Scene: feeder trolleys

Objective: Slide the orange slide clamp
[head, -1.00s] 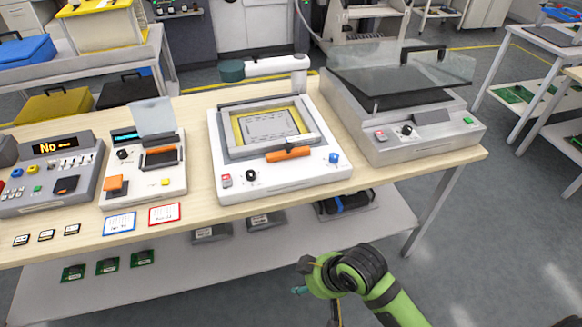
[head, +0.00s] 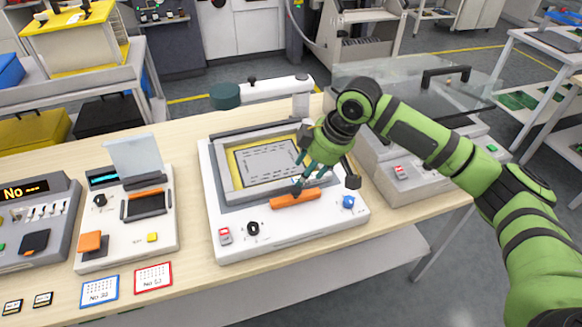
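The orange slide clamp (head: 295,198) is a short bar on the front edge of the white machine (head: 290,236) in the middle of the table. It lies in front of a yellow-edged frame with a grey plate (head: 265,163). My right gripper (head: 300,186) points down just above and behind the clamp. Its teal fingertips overlap the clamp's upper edge in the picture, and I cannot tell whether they touch it. The gripper hides the frame's right corner, and its finger gap is not clear. My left gripper is not in view.
A dark green cylinder on a white arm (head: 225,96) overhangs the machine's back. A blue knob (head: 348,202) and a black knob (head: 253,228) sit on its front. A glass-lidded machine (head: 405,180) stands close right. A smaller device (head: 130,215) stands left.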

